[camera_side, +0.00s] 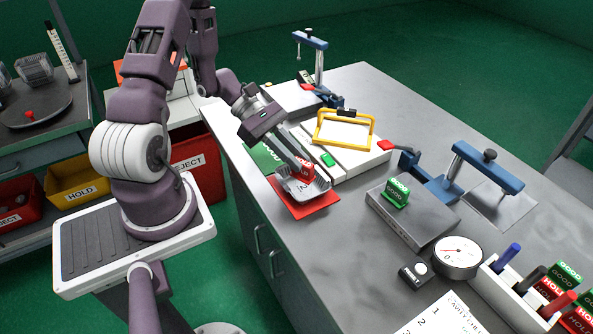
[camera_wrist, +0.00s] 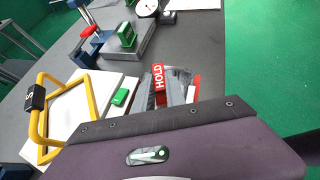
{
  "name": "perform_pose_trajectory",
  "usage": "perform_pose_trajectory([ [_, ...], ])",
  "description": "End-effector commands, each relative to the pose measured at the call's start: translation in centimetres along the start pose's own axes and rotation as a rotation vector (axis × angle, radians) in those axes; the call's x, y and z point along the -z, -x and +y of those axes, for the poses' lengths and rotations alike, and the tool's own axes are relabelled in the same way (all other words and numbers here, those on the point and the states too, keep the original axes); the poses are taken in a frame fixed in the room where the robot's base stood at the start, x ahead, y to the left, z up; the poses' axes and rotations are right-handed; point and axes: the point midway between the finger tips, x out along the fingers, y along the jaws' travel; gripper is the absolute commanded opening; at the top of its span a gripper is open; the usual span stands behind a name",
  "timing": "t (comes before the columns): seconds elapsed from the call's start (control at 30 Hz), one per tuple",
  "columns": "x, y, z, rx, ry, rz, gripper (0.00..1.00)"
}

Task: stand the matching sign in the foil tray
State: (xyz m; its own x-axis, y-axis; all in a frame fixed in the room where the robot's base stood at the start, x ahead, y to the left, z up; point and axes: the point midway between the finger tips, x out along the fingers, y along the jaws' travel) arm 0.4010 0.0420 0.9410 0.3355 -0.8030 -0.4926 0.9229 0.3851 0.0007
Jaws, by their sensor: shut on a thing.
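My gripper (camera_side: 304,168) points down at the foil tray and is shut on a red sign (camera_side: 304,174) marked HOLD. The sign also shows in the wrist view (camera_wrist: 158,77), at the fingertips, its white lettering readable. The shiny foil tray (camera_side: 291,190) lies on a red mat (camera_side: 309,209) near the bench's left edge. The sign is at the tray, but I cannot tell whether its base touches the tray floor. The fingers and arm hide part of the tray. A green GOOD sign (camera_side: 396,194) stands on a grey block (camera_side: 412,219).
A yellow-framed stand (camera_side: 371,133) and a green button (camera_side: 328,160) sit on a white unit just behind the tray. A blue clamp (camera_side: 487,168), dial gauge (camera_side: 457,254) and a rack (camera_side: 506,287) with pens and several signs are to the right.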

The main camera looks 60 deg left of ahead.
Motion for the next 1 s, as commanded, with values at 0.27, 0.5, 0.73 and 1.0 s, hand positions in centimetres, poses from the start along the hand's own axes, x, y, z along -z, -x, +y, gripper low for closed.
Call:
perform_pose_trajectory([
  [0.27,3.0,-1.7,0.0,0.0,0.0,0.0,0.0],
  [0.5,3.1,-1.8,0.0,0.0,0.0,0.0,0.0],
  [0.73,3.2,-1.8,0.0,0.0,0.0,0.0,0.37],
  [1.0,2.9,-1.4,0.1,-0.002,-0.001,0.001,0.37],
])
